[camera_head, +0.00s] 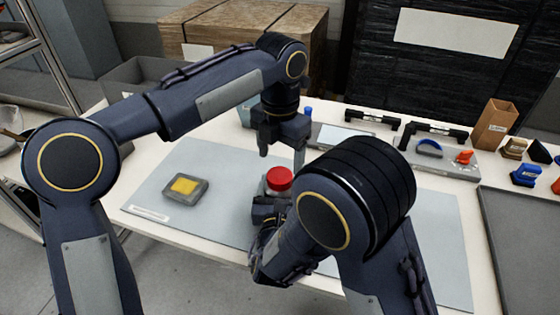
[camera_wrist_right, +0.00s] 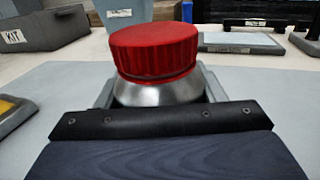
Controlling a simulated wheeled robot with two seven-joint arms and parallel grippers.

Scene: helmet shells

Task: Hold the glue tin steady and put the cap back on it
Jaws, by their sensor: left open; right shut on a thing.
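The red ridged cap (camera_head: 279,178) sits on top of the silver glue tin (camera_wrist_right: 158,93), over its mouth. In the right wrist view the cap (camera_wrist_right: 153,50) looks nearly level. I cannot tell how tightly it sits. The tin is upright, its lower part hidden by my right gripper. My right gripper (camera_head: 268,201) is shut around the tin, one finger on each side. My left gripper (camera_head: 282,155) is open and empty, its fingers pointing down just above and around the cap's level, apart from the cap.
A grey pad with a yellow block (camera_head: 185,187) lies left on the grey mat (camera_head: 150,185). The mat's left part is mostly clear.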

